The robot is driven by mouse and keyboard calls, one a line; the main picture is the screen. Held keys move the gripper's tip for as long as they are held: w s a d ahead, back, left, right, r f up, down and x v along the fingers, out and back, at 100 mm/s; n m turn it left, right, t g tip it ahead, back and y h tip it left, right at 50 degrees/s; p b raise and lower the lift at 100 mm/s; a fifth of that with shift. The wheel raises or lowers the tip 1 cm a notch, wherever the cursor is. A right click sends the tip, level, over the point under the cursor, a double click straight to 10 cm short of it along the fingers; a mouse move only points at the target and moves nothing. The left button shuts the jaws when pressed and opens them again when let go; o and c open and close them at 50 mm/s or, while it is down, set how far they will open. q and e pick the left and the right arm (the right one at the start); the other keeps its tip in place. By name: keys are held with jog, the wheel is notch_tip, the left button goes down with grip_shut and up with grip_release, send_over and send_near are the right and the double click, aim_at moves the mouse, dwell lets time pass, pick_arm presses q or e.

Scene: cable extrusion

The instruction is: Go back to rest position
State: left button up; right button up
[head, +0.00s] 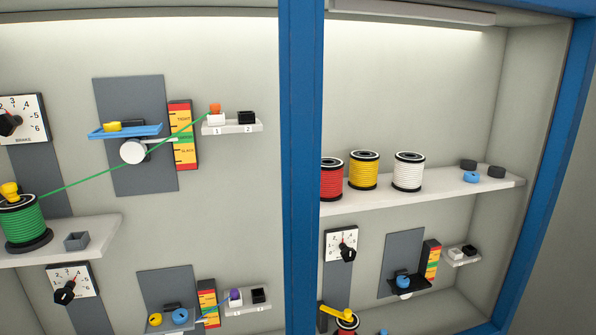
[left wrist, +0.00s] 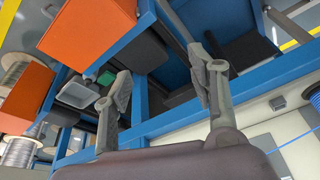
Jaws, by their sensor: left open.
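My left gripper (left wrist: 160,72) shows in the left wrist view. Its two fingers are spread wide apart with nothing between them. Behind the fingers are blue frame bars (left wrist: 190,118) and dark bins, and I cannot tell the distance to them. Neither gripper shows in the head view, and my right gripper is in no view.
In the head view a green spool (head: 22,225) feeds a green cable toward an orange piece (head: 215,108). A blue post (head: 300,170) divides the cabinet. Yellow (head: 364,171) and white (head: 408,172) spools stand on the right shelf. Orange boxes (left wrist: 88,32) show in the left wrist view.

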pick_arm(q)
jog(key=s+f+g+b, duration=0.1)
jog(key=s+f, duration=0.1)
jog(key=f, duration=1.2)
jog(key=s+f+b, duration=0.1)
jog(key=s+f, duration=0.1)
jog(key=f, duration=1.2)
jog(key=s+a+f+g+b, duration=0.1)
jog(key=s+a+f, duration=0.2)
jog(key=s+f, duration=1.1)
jog(key=shift+s+a+f, duration=0.15)
jog(key=shift+s+f, duration=0.15)
jog(key=shift+s, duration=0.2)
jog(key=shift+c, duration=0.2)
